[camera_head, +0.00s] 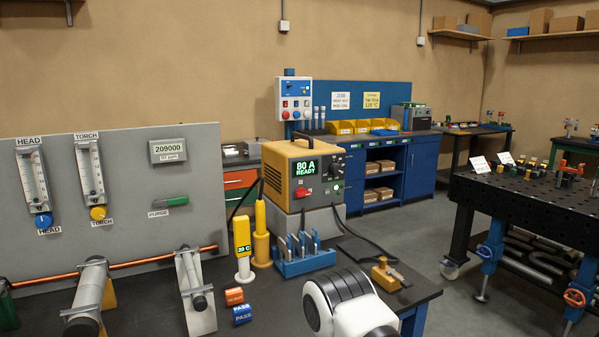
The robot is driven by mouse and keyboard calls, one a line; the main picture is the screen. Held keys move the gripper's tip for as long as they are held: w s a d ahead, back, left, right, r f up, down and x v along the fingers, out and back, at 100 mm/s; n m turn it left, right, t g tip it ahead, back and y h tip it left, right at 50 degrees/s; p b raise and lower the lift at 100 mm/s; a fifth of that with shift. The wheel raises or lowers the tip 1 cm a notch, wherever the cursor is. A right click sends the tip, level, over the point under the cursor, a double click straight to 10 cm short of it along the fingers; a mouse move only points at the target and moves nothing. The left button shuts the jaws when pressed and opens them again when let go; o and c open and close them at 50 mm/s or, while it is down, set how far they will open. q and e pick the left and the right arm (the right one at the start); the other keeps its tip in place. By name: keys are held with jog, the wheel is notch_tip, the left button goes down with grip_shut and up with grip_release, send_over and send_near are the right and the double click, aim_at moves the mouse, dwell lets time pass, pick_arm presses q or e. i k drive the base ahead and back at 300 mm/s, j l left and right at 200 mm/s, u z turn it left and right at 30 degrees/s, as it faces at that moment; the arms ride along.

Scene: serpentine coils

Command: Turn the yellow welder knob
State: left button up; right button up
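The yellow welder (290,165) stands on the dark workbench in the middle of the view. Its front has a green display reading "80 A READY" and a small red control (302,192) below it. A round black knob (337,168) shows on its dark right-hand panel. Nothing touches the welder's controls. A white and black part of one of my arms (345,303) rises at the bottom centre, in front of the welder and well short of it. Neither gripper shows, so their state is hidden.
A blue rack (304,264) of small tools, a yellow handheld meter (243,245) and a yellow torch-like tool (262,235) stand before the welder. A grey gauge panel (130,180) and copper pipe are left. A brass clamp (386,274) lies right. Floor is open beyond.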

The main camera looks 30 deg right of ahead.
aim_at(335, 168)
jog(key=l+u, duration=0.35)
jog(key=l, duration=0.95)
jog(key=k, duration=0.05)
